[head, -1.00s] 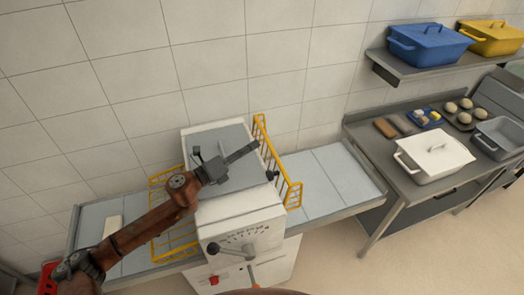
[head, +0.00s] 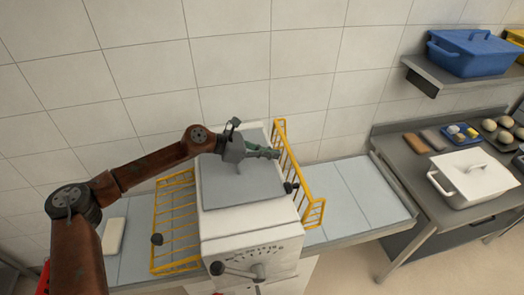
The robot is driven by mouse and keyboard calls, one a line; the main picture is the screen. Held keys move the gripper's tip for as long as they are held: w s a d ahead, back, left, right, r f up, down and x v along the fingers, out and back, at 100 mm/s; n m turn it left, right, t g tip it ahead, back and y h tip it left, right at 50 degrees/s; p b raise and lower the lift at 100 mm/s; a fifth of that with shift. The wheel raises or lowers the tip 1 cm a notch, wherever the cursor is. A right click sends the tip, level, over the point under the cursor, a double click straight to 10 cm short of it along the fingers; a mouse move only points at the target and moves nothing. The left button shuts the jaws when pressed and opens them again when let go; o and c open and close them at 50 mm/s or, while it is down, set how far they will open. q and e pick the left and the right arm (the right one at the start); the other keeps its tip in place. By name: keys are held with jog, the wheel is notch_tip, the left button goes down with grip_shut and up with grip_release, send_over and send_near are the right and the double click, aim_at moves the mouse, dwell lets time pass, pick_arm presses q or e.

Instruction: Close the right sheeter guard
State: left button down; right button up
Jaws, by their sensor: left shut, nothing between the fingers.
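The right sheeter guard (head: 292,170) is a yellow wire frame on the right side of the white sheeter (head: 222,222). It stands raised, close to upright, with a dark knob (head: 291,187) near its lower middle. My left gripper (head: 276,154) is over the grey top of the sheeter, shut and empty. Its fingertips point right and lie close to the right guard's inner side; I cannot tell if they touch it. The left guard (head: 176,222), also yellow wire, lies lowered over the left belt with its own dark knob (head: 157,239). My right gripper is out of view.
The right belt (head: 365,195) is clear. A pale block (head: 113,236) lies on the left belt. A steel table (head: 410,175) at right holds a white lidded container (head: 468,177) and dough balls (head: 497,130). A blue container (head: 475,52) sits on the wall shelf above.

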aim_at(290, 157)
pick_arm(q)
jog(key=shift+x, duration=1.75)
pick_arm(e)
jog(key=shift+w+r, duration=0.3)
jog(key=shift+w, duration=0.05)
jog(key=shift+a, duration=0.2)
